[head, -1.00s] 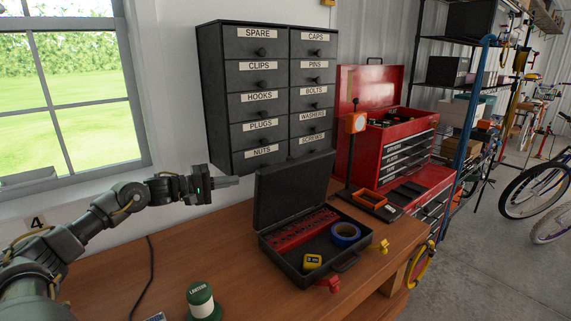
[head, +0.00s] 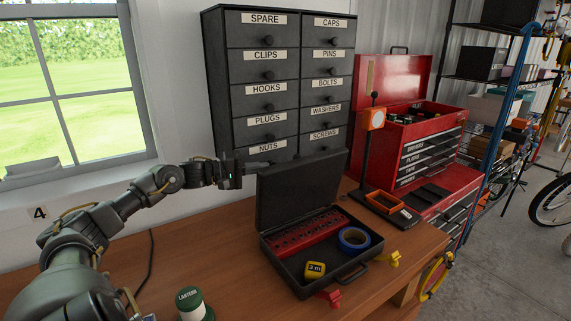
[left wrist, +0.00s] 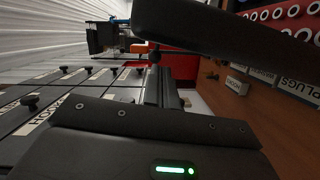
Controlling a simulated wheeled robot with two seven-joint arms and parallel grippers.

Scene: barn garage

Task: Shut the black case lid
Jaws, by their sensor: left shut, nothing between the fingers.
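The black case (head: 335,283) stands open on the wooden bench, its lid (head: 300,190) standing up and tilted slightly back. In the left wrist view the lid (left wrist: 225,35) is a dark slab across the top right. My left gripper (head: 258,164) is at the lid's upper left corner, fingers shut and empty, pointing right. Its fingertips pass behind the lid and are partly hidden. In the left wrist view the fingers (left wrist: 160,85) run along the lid's back side; I cannot tell whether they touch it. My right gripper is not in view.
The case holds a red socket rail (head: 308,232), blue tape (head: 354,239) and a yellow tape measure (head: 315,269).

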